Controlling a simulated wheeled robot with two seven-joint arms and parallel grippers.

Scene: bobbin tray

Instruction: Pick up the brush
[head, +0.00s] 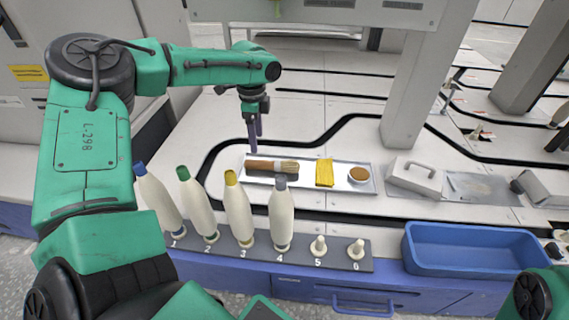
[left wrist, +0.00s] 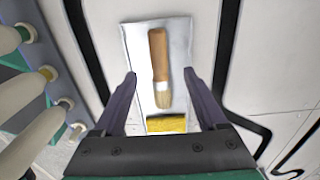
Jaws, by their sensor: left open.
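The brush (head: 271,166) has a brown wooden handle and pale bristles and lies along the left part of a shallow metal tray (head: 341,187). In the left wrist view the brush (left wrist: 160,66) lies between the two fingers, farther down, with its bristles toward the gripper. My left gripper (head: 255,137) points down above the tray's back left corner, close to the brush handle, and is open and empty. Its two purple fingers also frame the brush in the left wrist view (left wrist: 165,82). My right gripper is not in view; only a bit of my right arm shows at the lower right.
A folded yellow cloth (head: 324,173) and a small round brown-topped dish (head: 359,175) share the tray. Several bobbins, such as the grey-tipped one (head: 282,215), stand on a numbered rack (head: 327,262) in front. A blue bin (head: 474,249) and a grey handled box (head: 415,178) are to the right.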

